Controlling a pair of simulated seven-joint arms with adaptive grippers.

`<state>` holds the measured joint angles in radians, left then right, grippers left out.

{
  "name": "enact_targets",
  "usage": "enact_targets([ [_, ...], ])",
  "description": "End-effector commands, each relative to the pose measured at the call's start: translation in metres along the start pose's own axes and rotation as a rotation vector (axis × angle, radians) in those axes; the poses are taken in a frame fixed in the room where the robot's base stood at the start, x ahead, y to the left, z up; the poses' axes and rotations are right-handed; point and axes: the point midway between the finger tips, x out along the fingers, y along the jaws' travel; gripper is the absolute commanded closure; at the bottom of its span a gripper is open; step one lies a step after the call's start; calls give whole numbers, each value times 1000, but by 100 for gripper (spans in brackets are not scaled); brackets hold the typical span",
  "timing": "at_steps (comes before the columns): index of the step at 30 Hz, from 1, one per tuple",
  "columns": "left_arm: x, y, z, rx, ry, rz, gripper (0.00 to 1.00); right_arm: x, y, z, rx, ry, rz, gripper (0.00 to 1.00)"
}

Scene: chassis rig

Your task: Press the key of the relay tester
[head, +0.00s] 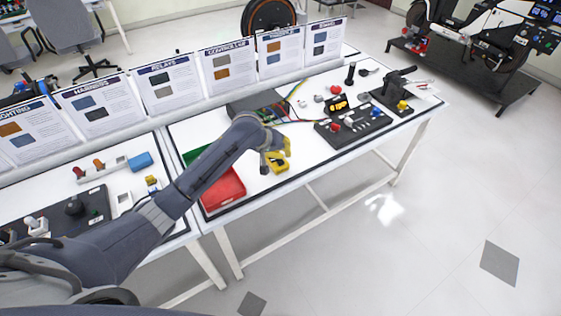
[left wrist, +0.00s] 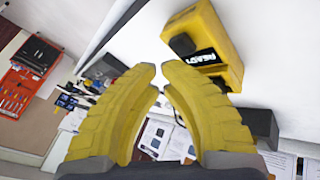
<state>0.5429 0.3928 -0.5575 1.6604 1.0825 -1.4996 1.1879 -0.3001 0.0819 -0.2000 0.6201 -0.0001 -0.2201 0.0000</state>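The relay tester is a yellow box with a dark READY display and a black key (left wrist: 183,45). In the left wrist view the tester (left wrist: 224,30) lies at the upper right, beyond my fingertips. In the head view a yellow body that looks like the tester (head: 280,167) is at the front of the table, partly covered by my left gripper (head: 275,156). In the left wrist view the yellow fingers of my left gripper (left wrist: 160,72) nearly meet, with a narrow gap and nothing between them. The key looks clear of the fingertips. My right gripper is not in view.
A red bin (head: 222,188) and a green bin stand left of the gripper, partly behind my arm. A black panel with coloured knobs (head: 352,128) is to the right, with wires behind. Sign boards (head: 228,66) line the table's back. White table is free between.

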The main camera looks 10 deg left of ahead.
Motion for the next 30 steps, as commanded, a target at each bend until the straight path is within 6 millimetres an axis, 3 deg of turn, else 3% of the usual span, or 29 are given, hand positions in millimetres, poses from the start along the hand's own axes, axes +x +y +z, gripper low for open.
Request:
enact_targets([
  [30,8,-4,4,0,0,0,100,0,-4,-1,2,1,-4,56],
])
